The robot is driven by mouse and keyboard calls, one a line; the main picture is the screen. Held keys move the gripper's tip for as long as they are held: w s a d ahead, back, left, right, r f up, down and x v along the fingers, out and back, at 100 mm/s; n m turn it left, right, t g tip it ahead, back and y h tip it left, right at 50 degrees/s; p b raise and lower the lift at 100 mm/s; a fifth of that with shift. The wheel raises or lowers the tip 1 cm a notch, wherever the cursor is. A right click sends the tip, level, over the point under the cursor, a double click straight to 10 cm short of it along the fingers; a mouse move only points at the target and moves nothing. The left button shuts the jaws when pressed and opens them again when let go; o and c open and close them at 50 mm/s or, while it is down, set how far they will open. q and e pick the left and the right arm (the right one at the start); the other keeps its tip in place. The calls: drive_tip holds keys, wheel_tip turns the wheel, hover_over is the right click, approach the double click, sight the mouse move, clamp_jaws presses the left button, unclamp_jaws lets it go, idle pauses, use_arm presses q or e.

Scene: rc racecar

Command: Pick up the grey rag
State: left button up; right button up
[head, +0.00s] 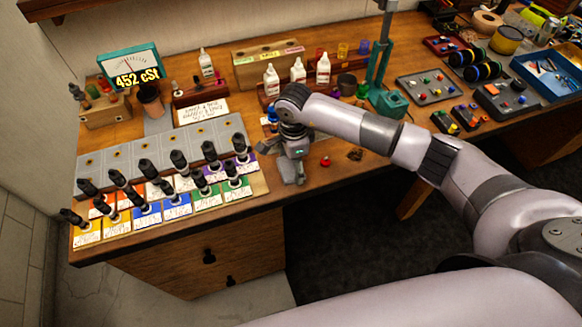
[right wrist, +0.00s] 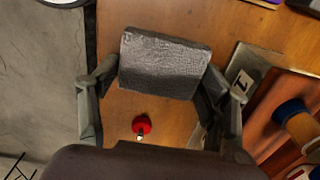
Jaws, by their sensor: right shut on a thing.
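The grey rag (right wrist: 165,65) is a folded grey, woven-looking piece in the right wrist view. It lies between the two fingers of my right gripper (right wrist: 162,78), which touch its left and right sides. My right gripper is shut on the rag. In the head view my right gripper (head: 291,168) points down at the front edge of the wooden table. There the rag is hard to tell from the grey fingers. Whether the rag touches the table is unclear. My left gripper is not in view.
A small red knob-like thing (head: 325,161) lies right of the gripper. A board with several black-handled pieces (head: 262,186) is to the left. White bottles (head: 298,71) stand behind, in a reddish rack. The table front (head: 350,172) is fairly clear.

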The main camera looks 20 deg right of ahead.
sight(293, 166)
wheel_tip(293, 166, up, 20)
drive_tip(key=b, duration=0.6)
